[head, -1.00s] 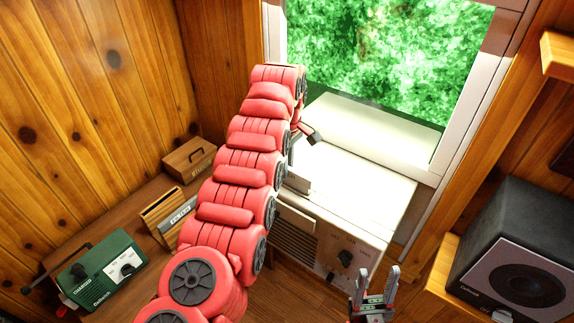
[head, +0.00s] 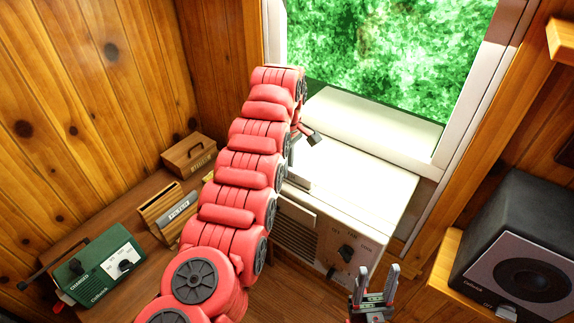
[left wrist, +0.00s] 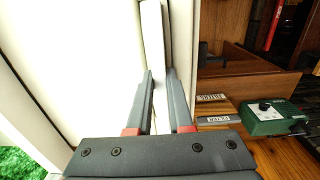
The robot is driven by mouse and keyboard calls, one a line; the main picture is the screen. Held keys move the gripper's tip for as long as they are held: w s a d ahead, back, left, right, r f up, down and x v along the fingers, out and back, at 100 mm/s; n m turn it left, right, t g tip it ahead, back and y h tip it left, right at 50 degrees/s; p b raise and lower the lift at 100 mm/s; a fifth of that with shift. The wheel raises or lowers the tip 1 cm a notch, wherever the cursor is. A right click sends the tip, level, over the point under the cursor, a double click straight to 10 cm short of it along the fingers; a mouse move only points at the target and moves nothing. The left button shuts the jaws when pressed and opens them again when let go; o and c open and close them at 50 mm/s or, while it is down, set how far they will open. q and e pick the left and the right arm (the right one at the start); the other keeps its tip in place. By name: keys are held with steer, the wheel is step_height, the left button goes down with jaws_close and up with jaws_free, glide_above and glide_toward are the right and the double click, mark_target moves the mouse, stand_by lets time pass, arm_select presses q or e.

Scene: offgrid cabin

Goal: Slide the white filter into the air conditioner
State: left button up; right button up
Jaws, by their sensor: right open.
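The white air conditioner (head: 370,195) stands below the window, its grille and knobs facing me. My left arm reaches over its left side and hides much of that end. My left gripper (head: 306,160) is at the unit's left side, mostly hidden by the arm. In the left wrist view the white filter (left wrist: 154,50) is a thin upright strip between the fingers of my left gripper (left wrist: 160,75), which look closed on it. It lies along the unit's pale surface; how far it is in cannot be seen. My right gripper (head: 375,272) is open and empty in front of the unit.
A black speaker (head: 520,250) sits on a shelf at right. The window frame (head: 425,165) borders the unit behind.

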arm_select(q)
steer(key=o, duration=0.5)
steer(key=shift+r, duration=0.45)
step_height(320, 180, up, 2)
steer(key=shift+a+r, duration=0.15)
steer(key=shift+r, duration=0.05)
step_height(320, 180, up, 14)
steer(key=p, duration=1.4)
steer(key=shift+r, duration=0.1)
